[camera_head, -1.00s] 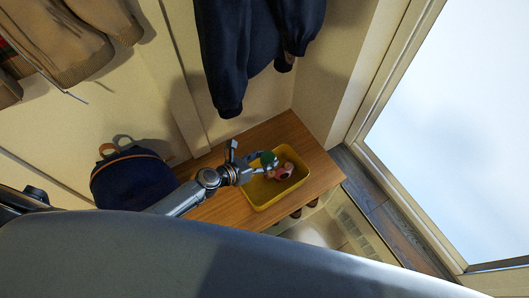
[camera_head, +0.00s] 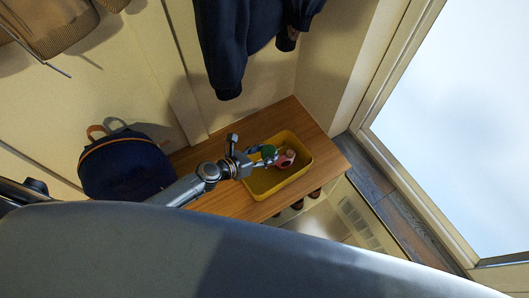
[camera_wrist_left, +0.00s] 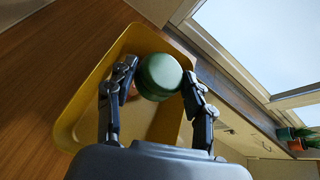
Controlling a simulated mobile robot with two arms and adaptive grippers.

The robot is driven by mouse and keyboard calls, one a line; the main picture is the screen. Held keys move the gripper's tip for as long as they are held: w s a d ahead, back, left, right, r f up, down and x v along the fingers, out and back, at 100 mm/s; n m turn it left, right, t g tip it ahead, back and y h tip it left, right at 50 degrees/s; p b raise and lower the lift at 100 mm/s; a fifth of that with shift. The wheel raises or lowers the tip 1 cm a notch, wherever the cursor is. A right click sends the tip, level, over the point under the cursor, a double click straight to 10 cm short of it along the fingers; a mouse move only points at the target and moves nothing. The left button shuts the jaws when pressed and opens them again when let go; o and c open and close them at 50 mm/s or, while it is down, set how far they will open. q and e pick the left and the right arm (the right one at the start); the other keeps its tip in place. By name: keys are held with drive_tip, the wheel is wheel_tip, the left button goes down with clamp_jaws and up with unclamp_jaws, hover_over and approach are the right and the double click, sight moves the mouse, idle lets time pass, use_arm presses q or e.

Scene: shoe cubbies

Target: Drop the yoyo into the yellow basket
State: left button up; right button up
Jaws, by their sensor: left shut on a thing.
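The green yoyo (camera_head: 269,152) is between the fingers of my left gripper (camera_head: 264,157), above the yellow basket (camera_head: 266,195) in the head view. In the left wrist view, the yoyo (camera_wrist_left: 160,74) sits at the fingertips of the left gripper (camera_wrist_left: 160,82), which is shut on it. The basket's yellow rim (camera_wrist_left: 76,98) shows behind and below it there. The exact height of the yoyo over the basket is hard to tell. My right gripper is not in view.
A pink and red object (camera_head: 286,160) shows in the basket. The basket stands on a wooden bench (camera_head: 222,205). A dark blue backpack (camera_head: 125,166) is at the left, and a dark jacket (camera_head: 235,40) hangs above. Several shoes are partly visible below the bench.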

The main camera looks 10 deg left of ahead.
use_arm(q)
drive_tip(key=o, duration=1.2)
drive_tip(key=shift+a, duration=0.1)
drive_tip(key=v, duration=1.2)
